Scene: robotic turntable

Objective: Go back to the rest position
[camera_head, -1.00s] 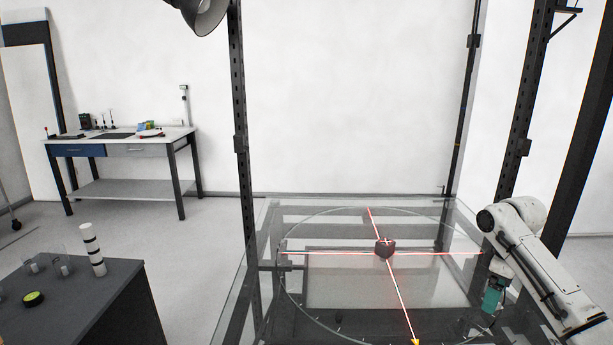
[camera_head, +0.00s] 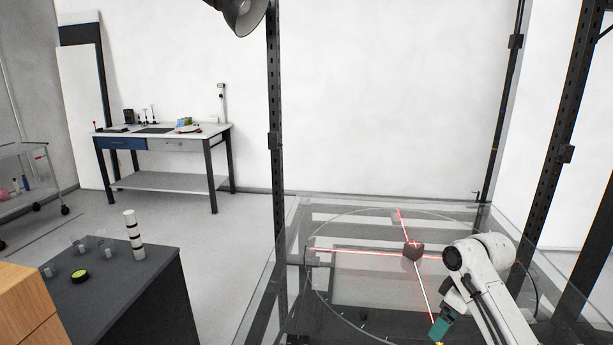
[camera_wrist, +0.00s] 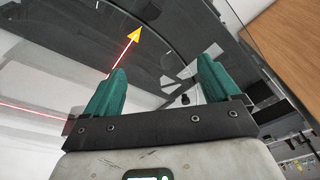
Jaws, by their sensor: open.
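My gripper, with two green fingers, shows in the wrist view (camera_wrist: 160,85). The fingers stand wide apart with nothing between them. In the head view my white arm is at the lower right, and a green finger part (camera_head: 438,329) hangs over the near right part of the glass turntable (camera_head: 345,322). My gripper is apart from the lump, nearer to me. The fingertips are partly hidden in the head view.
Dark metal posts (camera_head: 277,150) frame the glass table. A dark table (camera_head: 150,275) with a banded white cylinder (camera_head: 133,235) and small items stands at the left. A wooden block (camera_head: 30,310) is at the lower left corner. A workbench (camera_head: 165,143) stands behind. Open floor lies between them.

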